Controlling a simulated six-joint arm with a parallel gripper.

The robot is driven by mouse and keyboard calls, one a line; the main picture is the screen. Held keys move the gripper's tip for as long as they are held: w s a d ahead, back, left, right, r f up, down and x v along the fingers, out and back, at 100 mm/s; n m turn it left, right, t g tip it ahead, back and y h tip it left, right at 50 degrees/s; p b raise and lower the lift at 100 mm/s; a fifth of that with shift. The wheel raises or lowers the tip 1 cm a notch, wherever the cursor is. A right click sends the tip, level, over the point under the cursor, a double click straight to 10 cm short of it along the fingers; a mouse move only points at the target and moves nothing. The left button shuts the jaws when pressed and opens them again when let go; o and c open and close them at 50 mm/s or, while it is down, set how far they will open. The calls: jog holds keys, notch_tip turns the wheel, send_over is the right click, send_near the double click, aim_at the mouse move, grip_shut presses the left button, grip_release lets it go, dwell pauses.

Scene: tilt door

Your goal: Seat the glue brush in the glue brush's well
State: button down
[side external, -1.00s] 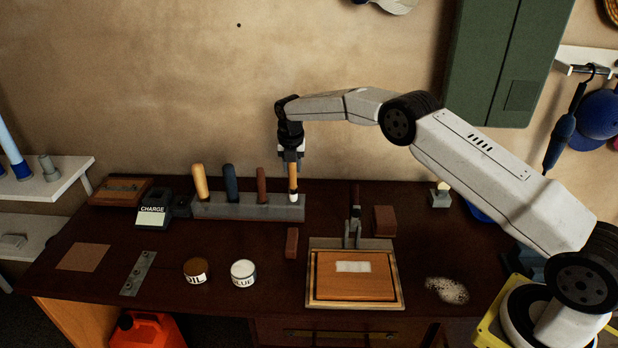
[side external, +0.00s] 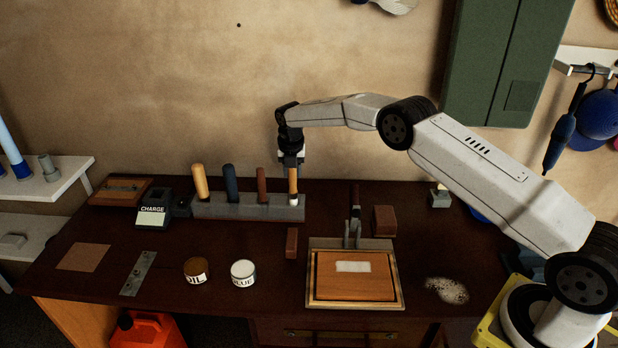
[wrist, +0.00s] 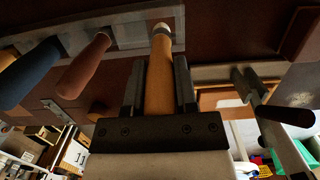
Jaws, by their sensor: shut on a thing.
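The glue brush (side external: 293,186), with a light wooden handle and a pale collar, stands upright at the right end of the grey rack (side external: 235,209). Its lower end meets the rack top there, and the well itself is hidden. My gripper (side external: 292,168) is above the rack, pointing down, shut on the upper handle. In the wrist view the brush handle (wrist: 159,80) lies between my two fingers (wrist: 159,90), its pale collar close to the rack. I cannot tell how deep the brush sits.
Yellow (side external: 200,182), blue (side external: 230,183) and brown (side external: 262,186) handles stand in the rack, left of the brush. A brown block (side external: 292,243), glue tin (side external: 243,272) and oil tin (side external: 196,270) are in front. A clamp (side external: 354,215) stands behind the wooden tray (side external: 312,290).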

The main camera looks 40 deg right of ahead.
aim_at(293, 179)
jog(key=shift+f, duration=1.65)
jog(key=shift+c, duration=1.6)
grip_release()
jog(key=shift+r, duration=0.15)
jog(key=shift+s+a+r, duration=0.1)
jog(key=shift+a+r, duration=0.05)
jog(key=shift+r, duration=1.1)
jog(key=shift+s+a+r, duration=0.1)
jog(key=shift+s+r, duration=0.05)
jog(key=shift+r, duration=1.1)
jog(key=shift+s+a+r, duration=0.1)
jog(key=shift+a+r, duration=0.05)
jog(key=shift+r, duration=1.1)
